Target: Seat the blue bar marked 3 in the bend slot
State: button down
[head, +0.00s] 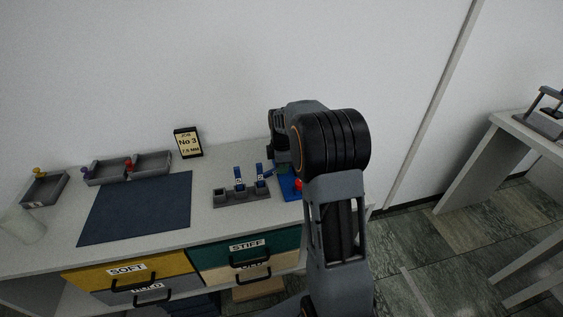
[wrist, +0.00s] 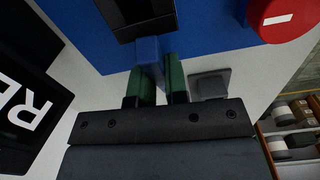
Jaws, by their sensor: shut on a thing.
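In the wrist view my gripper (wrist: 154,68) has green fingers shut on a blue bar (wrist: 148,50). The bar's far end meets the edge of a black block (wrist: 138,14) on a blue base plate (wrist: 215,45). I cannot tell whether the end is inside a slot or only against the block. No number shows on the held bar. In the head view my arm hides most of the blue base (head: 288,187), and the gripper's grip is not clear there.
A red round part (wrist: 283,16) is beside the block. A grey rack (head: 241,196) holds two upright blue bars, its left slot empty. A job card (head: 188,142) reads No 3. Trays (head: 128,168) and a dark mat (head: 138,208) are to the left. Drawers are below.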

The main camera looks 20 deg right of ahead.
jog(key=shift+f, duration=0.15)
jog(key=c, duration=1.6)
grip_release()
jog(key=shift+f, duration=0.1)
jog(key=o, duration=0.5)
jog(key=shift+c, duration=0.2)
